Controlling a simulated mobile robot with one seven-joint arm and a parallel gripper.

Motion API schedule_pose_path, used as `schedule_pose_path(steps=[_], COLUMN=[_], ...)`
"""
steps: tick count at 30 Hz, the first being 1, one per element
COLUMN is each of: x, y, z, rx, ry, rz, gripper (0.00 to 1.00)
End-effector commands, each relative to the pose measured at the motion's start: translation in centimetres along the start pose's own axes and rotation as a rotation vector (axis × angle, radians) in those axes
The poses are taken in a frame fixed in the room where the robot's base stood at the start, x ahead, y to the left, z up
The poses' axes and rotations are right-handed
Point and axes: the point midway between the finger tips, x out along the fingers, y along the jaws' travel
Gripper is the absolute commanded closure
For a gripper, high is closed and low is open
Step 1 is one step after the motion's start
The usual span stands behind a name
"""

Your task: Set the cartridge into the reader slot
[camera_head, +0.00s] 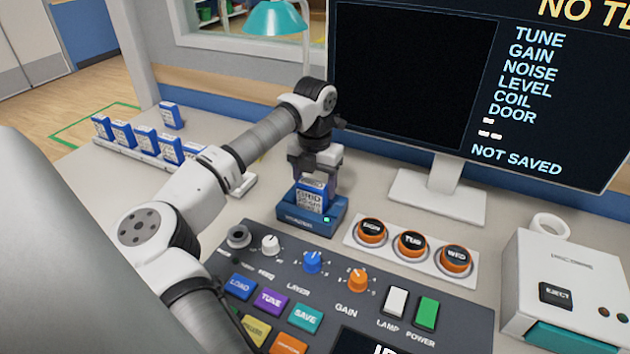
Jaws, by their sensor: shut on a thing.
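A blue cartridge (312,196) with a white label stands upright at the reader (297,221), a low blue block with a small green light on its front. The cartridge's lower end is hidden behind the reader's front wall, so it appears to be in the slot; I cannot tell how deep it sits. My gripper (316,176) points down from above and is shut on the cartridge's top. The fingertips are partly hidden by the cartridge and the gripper body.
Several blue cartridges (146,140) stand in a rack at the left, with one (171,115) behind it. A control panel (335,290) lies in front of the reader. Round orange-rimmed buttons (411,244) are to its right. A monitor (440,190) stands behind. A white box (566,272) is far right.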

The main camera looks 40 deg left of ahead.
Motion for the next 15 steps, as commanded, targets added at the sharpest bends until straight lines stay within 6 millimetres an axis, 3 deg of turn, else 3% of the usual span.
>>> schedule_pose_path(steps=[9,10,15], x=[0.34,0.33,0.23], y=[0.00,0.00,0.00], z=[0.03,0.03,0.03], rx=[0.000,0.000,0.000], ry=[-0.002,-0.002,-0.002], rz=[0.001,0.001,0.001], gripper=[0.61,0.35,0.15])
